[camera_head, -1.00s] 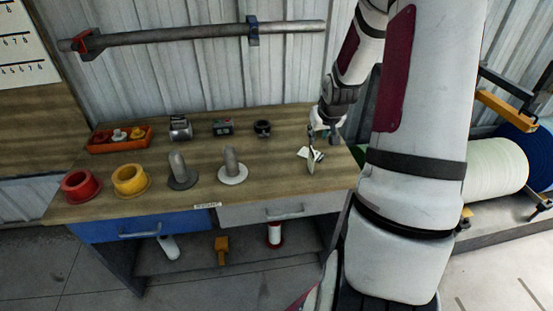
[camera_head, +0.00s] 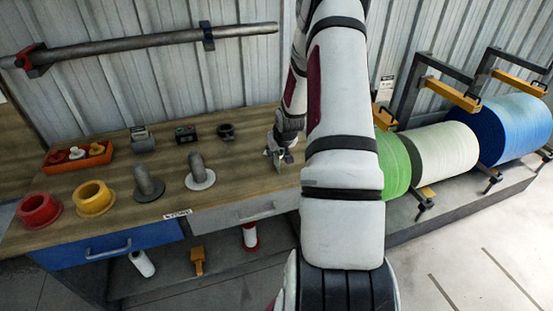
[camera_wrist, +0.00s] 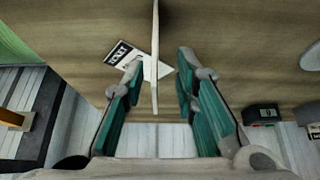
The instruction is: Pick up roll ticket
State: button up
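A white card with a black printed label, apparently the roll ticket (camera_wrist: 122,54), lies on the wooden table in the wrist view. A thin pale upright piece (camera_wrist: 155,40) stands edge-on beside it, overlapping part of the white; I cannot tell whether the two are joined. My gripper (camera_wrist: 159,75) is open, its teal-padded fingers on either side of the thin piece, with visible gaps on both sides. In the head view my gripper (camera_head: 279,158) is low at the table's right end, and my arm hides most of the ticket area.
The table (camera_head: 115,170) holds a red tray (camera_head: 78,158), red (camera_head: 38,210) and yellow (camera_head: 94,198) flanged rings, two grey posts (camera_head: 148,182) and small devices (camera_head: 186,134). Large green, white and blue rolls (camera_head: 513,128) stand on the right. A pipe (camera_head: 130,42) runs along the wall.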

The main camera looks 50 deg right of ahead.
aim_at(275, 165)
jog(key=shift+x, duration=2.35)
jog(key=shift+s+d, duration=0.1)
jog(key=shift+d, duration=0.05)
grip_shut()
